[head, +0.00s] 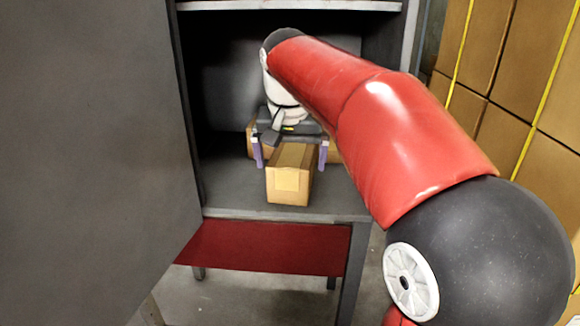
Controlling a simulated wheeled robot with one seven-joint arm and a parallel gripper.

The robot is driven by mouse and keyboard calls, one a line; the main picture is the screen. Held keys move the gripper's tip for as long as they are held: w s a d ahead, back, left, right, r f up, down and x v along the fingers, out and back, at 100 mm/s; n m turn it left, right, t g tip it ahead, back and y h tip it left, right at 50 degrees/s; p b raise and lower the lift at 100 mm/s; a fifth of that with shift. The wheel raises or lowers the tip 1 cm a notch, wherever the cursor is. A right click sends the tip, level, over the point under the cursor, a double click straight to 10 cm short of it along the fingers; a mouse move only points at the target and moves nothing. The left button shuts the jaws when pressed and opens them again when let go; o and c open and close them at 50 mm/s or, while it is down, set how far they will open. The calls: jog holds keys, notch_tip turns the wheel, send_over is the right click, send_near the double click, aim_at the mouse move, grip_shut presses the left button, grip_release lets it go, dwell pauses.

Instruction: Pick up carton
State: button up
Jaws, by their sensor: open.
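A brown carton (290,183) sits on the dark shelf of the open cabinet, near its front edge, with a paler label on its front face. My gripper (291,158) reaches into the cabinet from the right. Its two purple-tipped fingers are spread apart, one on each side of the carton. I cannot tell whether they touch it. Other brown cardboard (251,140) shows behind the gripper, partly hidden by it.
The grey cabinet shelf (225,190) is bare left of the carton. A large grey panel (90,150) stands at the left. An upper shelf edge (290,5) lies above my arm. Stacked boxes with yellow straps (500,60) stand at the right. A dark red panel (270,247) is below.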

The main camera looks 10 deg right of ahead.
aim_at(293, 152)
jog(key=w, duration=0.1)
jog(key=w+d, duration=0.1)
jog(key=w, duration=0.2)
jog(key=shift+w+d+p, duration=0.3)
jog(key=shift+p, duration=0.05)
jog(key=x, duration=0.5)
jog(key=shift+w+b, duration=0.2)
jog(key=shift+b, duration=0.15)
jog(key=shift+c, duration=0.4)
jog(key=c, duration=1.4)
